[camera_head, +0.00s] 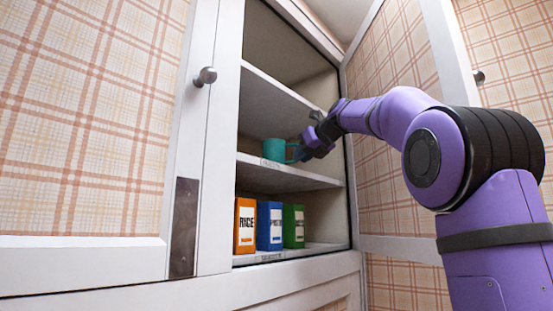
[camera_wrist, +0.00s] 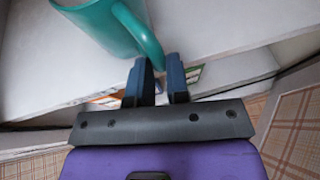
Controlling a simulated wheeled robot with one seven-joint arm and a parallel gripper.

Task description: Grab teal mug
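The teal mug (camera_head: 274,150) stands upright on the middle shelf of the open cabinet in the head view. In the wrist view the mug (camera_wrist: 95,20) is at the top left, with its handle (camera_wrist: 142,36) pointing toward my gripper. My gripper (camera_wrist: 160,65) has its two dark fingers apart with a gap between them. The fingertips are close to the handle's lower end; I cannot tell whether they touch it. In the head view my gripper (camera_head: 303,148) is just right of the mug, inside the cabinet.
The middle shelf (camera_head: 290,180) is otherwise bare. Below stand an orange RICE box (camera_head: 245,227), a blue box (camera_head: 269,227) and a green box (camera_head: 293,227). An upper shelf (camera_head: 270,95) is above the mug. The open right door (camera_head: 400,60) is beside my arm.

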